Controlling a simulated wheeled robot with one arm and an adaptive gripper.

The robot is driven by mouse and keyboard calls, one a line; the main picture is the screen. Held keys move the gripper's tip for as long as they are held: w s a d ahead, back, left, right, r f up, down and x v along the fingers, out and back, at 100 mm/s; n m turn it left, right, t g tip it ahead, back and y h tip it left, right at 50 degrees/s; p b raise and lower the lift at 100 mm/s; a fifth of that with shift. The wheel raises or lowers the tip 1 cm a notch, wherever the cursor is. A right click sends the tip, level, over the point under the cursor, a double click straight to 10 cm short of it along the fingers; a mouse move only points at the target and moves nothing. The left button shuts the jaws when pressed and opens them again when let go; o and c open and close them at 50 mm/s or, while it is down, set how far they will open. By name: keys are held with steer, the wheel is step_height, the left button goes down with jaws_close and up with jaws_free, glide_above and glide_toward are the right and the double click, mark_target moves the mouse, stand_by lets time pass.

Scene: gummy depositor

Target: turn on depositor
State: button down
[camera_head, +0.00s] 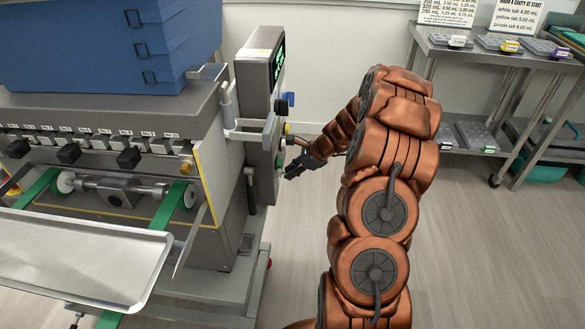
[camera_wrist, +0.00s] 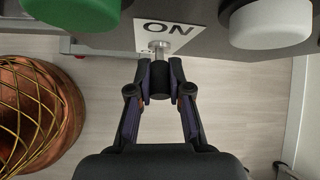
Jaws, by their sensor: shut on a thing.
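The depositor (camera_head: 225,215) is a large grey machine at the left in the head view, with a control box and lit green display (camera_head: 278,62) on its right side. In the wrist view an ON label (camera_wrist: 165,32) sits on its panel, with a small switch (camera_wrist: 159,50) that has a metal stem and a dark tip. My gripper (camera_wrist: 160,82) is shut on the dark tip of the switch, one finger at each side. In the head view my gripper (camera_head: 290,172) is at the panel's side, its contact too small to make out.
A green button (camera_wrist: 75,12) and a white button (camera_wrist: 270,22) flank the label in the wrist view. A blue hopper (camera_head: 120,45) tops the machine. A metal tray (camera_head: 80,262) juts out in front. A metal shelf table (camera_head: 480,55) stands at the back right. The floor between is clear.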

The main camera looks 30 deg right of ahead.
stand_by(0.3)
steer(key=c, duration=1.1)
jaws_free()
steer(key=v, duration=1.2)
steer(key=shift+a, duration=0.1)
